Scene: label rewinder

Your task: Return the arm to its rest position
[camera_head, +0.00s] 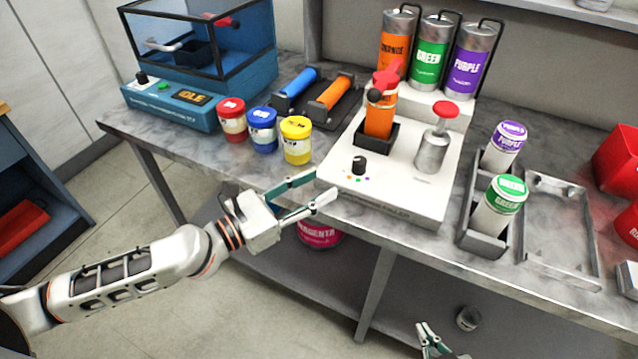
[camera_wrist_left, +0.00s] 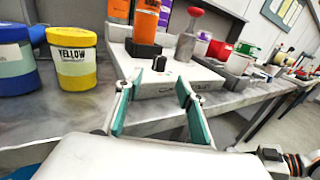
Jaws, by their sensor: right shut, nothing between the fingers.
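My left arm (camera_head: 130,265) reaches in from the left. Its gripper (camera_head: 324,186) is open and empty, in front of the table's front edge near the white filler machine (camera_head: 405,190). In the left wrist view the two fingers (camera_wrist_left: 153,92) stand apart with nothing between them. The machine's front lies beyond them. My right gripper (camera_head: 432,343) shows only in part at the bottom edge of the head view, low in front of the table. It is shut and empty.
Red, blue and yellow jars (camera_head: 296,140) stand on the table (camera_head: 250,172) behind my left gripper. A grey tray (camera_head: 470,238) holds purple and green jars at the right. A magenta container (camera_head: 320,236) sits below the tabletop. The floor in front is clear.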

